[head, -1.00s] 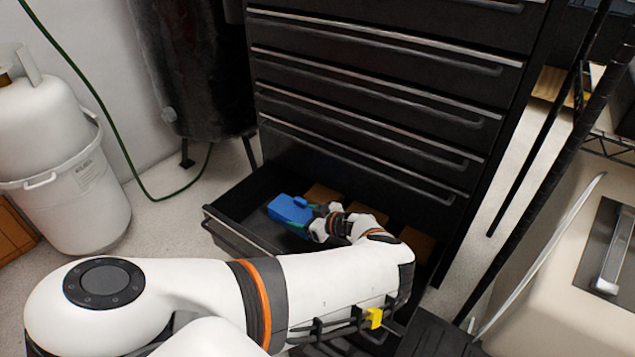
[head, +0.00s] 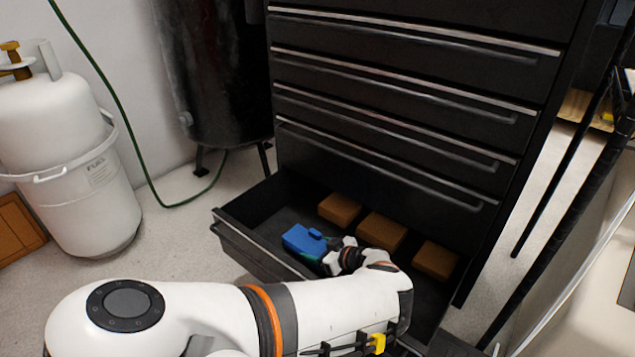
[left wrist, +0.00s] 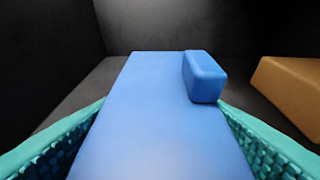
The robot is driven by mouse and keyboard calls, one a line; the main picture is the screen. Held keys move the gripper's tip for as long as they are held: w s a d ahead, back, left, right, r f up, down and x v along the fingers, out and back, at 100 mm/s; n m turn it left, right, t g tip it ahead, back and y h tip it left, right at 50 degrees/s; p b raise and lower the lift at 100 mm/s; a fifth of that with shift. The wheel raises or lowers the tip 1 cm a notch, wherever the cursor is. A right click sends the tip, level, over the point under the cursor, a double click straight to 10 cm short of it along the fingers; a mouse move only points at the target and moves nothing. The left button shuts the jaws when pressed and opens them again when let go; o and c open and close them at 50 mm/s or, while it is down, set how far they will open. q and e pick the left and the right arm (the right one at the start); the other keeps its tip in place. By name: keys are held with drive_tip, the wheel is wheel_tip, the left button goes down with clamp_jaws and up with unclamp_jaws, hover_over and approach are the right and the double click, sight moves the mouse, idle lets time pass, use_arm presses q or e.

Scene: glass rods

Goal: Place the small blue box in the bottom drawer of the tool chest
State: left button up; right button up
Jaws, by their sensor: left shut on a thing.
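The small blue box (head: 305,242) is in the left part of the open bottom drawer (head: 262,262) of the black tool chest (head: 400,100). My left gripper (head: 325,258) reaches into the drawer from the front and is shut on the box. In the left wrist view the blue box (left wrist: 160,115) lies between the two teal fingers, with its raised block at the far right of its top. Whether the box touches the drawer floor I cannot tell. My right gripper is not in view.
Several brown blocks, such as this one (head: 382,231), lie along the back of the drawer, right of the box. The upper drawers are shut. A white tank (head: 75,150) stands at the left. A green hose (head: 110,110) runs along the wall.

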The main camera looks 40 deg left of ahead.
use_arm(q)
drive_tip(key=shift+f, duration=0.25)
drive_tip(key=o, duration=1.1)
drive_tip(key=shift+c, duration=0.2)
